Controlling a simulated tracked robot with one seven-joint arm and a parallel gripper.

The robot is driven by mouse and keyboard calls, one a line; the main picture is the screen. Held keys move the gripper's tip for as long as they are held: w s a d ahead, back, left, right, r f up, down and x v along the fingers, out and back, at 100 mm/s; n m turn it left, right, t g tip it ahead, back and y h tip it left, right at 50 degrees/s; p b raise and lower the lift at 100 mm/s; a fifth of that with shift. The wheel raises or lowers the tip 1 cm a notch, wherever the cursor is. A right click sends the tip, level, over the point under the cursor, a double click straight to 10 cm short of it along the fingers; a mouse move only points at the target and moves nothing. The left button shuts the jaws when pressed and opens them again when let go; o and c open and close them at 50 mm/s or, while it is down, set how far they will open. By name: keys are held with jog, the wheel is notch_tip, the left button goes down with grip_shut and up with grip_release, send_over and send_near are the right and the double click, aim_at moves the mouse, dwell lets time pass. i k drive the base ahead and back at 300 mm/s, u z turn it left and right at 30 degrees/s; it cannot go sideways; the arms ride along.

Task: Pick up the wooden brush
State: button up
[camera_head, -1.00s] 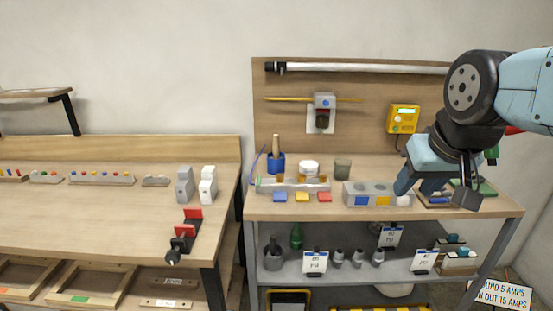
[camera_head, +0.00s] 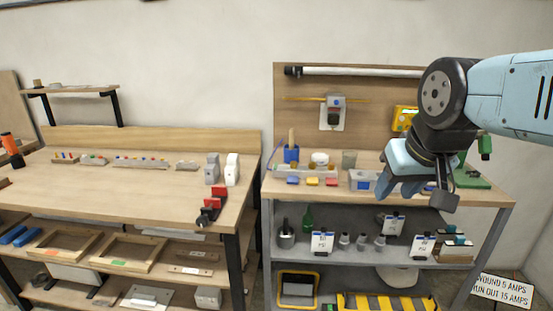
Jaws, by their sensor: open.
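A wooden handle (camera_head: 291,137), likely that of the wooden brush, stands upright in a blue cup (camera_head: 291,155) at the back left of the right-hand bench. Its lower end is hidden inside the cup, so I cannot see any bristles. My gripper (camera_head: 414,193) is at the right, in front of the bench's right part. Its jaws point down and are apart, with nothing visible between them. It is well to the right of the cup and hides part of the bench top behind it.
A white jar (camera_head: 319,159) and a grey-green cup (camera_head: 349,160) stand right of the blue cup. A clear rack (camera_head: 305,172) and small coloured blocks lie in front. A red and black clamp (camera_head: 211,207) is on the left bench (camera_head: 130,190). A gap separates the benches.

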aim_at(291, 141)
jog(key=u, duration=0.4)
jog(key=k, duration=0.9)
jog(key=u, duration=0.65)
jog(key=i, duration=1.85)
jog(key=z, duration=0.8)
jog(key=i, duration=0.45)
jog(key=z, duration=0.4)
jog(key=k, duration=0.8)
jog(key=z, duration=0.2)
jog(key=i, duration=0.45)
